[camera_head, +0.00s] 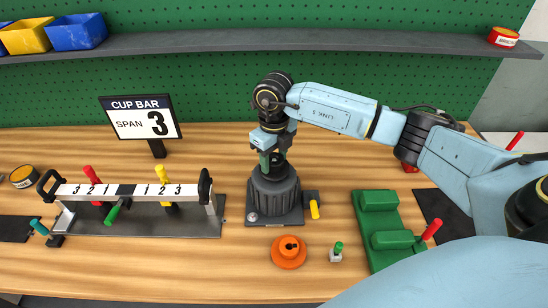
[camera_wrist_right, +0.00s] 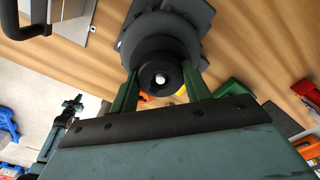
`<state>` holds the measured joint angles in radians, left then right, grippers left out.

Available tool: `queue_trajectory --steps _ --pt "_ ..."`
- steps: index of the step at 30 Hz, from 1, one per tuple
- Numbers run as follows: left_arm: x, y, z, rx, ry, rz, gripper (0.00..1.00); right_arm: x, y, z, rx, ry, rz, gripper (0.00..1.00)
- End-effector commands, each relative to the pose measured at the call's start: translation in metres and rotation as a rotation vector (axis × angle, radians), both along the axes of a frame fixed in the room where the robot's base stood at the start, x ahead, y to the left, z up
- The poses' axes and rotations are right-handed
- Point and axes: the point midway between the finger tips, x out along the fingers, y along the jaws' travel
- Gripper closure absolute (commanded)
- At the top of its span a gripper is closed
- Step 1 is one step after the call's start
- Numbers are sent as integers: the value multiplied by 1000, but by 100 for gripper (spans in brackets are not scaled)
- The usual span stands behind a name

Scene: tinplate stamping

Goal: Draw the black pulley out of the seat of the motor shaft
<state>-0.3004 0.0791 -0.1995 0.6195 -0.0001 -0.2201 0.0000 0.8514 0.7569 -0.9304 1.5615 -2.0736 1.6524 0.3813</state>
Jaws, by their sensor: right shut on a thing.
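The dark grey motor (camera_head: 273,196) stands upright on its base plate near the middle of the bench. It also shows in the right wrist view (camera_wrist_right: 188,18). My right gripper (camera_head: 270,160) comes down over the motor's top. In the right wrist view its green fingers (camera_wrist_right: 160,82) are shut on the black pulley (camera_wrist_right: 150,60), one on each side. A pale shaft end shows in the middle of the pulley's hole. In the head view the pulley is mostly hidden by the gripper. My left gripper is not in view.
An orange ring part (camera_head: 289,252) lies in front of the motor. A small block with a green knob (camera_head: 336,253) and a green fixture (camera_head: 378,207) are to the right. The cup bar stand (camera_head: 140,222) and its sign (camera_head: 141,118) are on the left.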

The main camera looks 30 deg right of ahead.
Motion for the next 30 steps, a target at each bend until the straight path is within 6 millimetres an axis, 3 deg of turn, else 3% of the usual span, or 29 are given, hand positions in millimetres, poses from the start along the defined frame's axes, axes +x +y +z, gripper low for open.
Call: queue_trajectory --steps 30 --pt "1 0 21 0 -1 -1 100 0 0 32 0 -1 0 90"
